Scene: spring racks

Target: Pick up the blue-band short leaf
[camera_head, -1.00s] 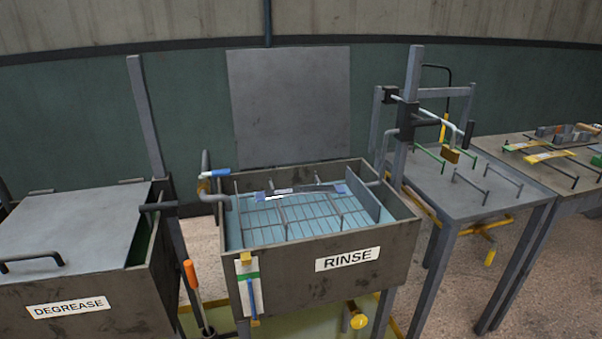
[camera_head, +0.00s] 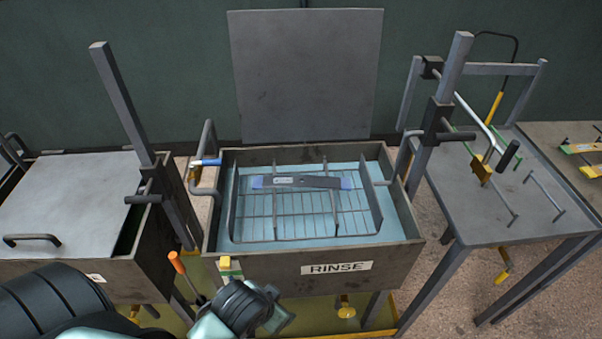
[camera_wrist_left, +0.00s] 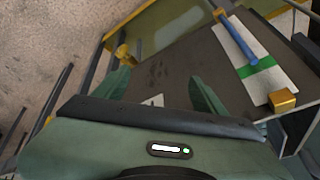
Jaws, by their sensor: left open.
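The blue-band short leaf (camera_head: 318,182) is a flat dark grey bar with blue bands near its ends and a small pale label. It lies across the wire rack (camera_head: 335,228) inside the rinse tank (camera_head: 262,262). My left gripper (camera_head: 284,318) is low in front of the tank, outside it, below and nearer than the leaf. In the left wrist view my left gripper (camera_wrist_left: 160,92) has its two fingers apart with nothing held. The tank's outer wall (camera_wrist_left: 180,62) is beyond them. The leaf is not in the wrist view. My right gripper is not in view.
The closed degrease tank (camera_head: 75,205) stands left, with an upright post (camera_head: 122,100) beside it. Another post with a handle (camera_head: 445,120) stands right of the rinse tank. A grey table (camera_head: 500,200) with bars is farther right. The rinse tank is open above.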

